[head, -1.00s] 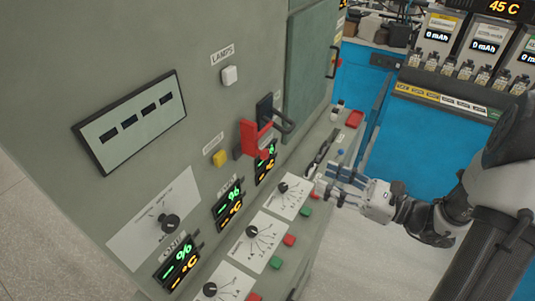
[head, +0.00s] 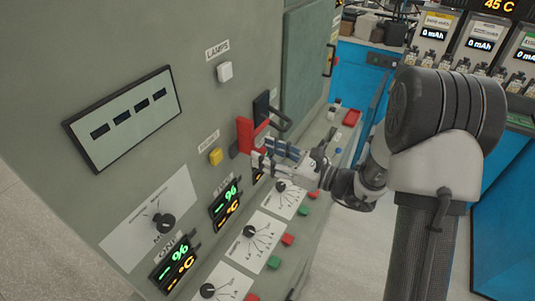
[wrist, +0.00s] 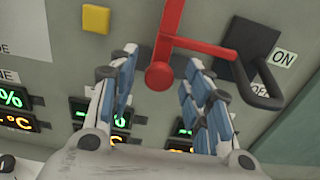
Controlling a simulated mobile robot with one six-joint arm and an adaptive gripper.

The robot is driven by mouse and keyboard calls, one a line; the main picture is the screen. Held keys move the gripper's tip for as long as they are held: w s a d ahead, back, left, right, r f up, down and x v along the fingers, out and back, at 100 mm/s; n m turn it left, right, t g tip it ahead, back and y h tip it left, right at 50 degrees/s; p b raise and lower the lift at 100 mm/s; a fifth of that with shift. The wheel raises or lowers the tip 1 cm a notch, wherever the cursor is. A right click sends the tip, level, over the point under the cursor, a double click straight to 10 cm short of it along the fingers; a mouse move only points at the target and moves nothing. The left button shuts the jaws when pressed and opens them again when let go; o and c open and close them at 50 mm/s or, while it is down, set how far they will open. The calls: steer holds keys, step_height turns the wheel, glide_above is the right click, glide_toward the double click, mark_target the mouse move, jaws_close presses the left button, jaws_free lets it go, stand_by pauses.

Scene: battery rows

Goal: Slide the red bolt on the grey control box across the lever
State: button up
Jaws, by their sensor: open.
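The red bolt (head: 245,136) sits on the face of the grey control box (head: 205,130). In the wrist view the bolt has a round red knob (wrist: 159,76) and a red bar reaching right to the dark lever (wrist: 262,85). My gripper (head: 268,158) is open just in front of the box, below the bolt. In the wrist view my gripper (wrist: 158,72) has its fingers on either side of the knob; contact cannot be told.
A yellow button (wrist: 96,19) is left of the bolt. Lit displays (head: 226,202) and dials (head: 250,231) lie below it. A sloped ledge with green and red buttons runs along the box. A blue bench (head: 362,62) stands behind.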

steer(key=shift+w+a, duration=0.1)
steer(key=shift+c, duration=0.2)
jaws_close()
stand_by(0.4)
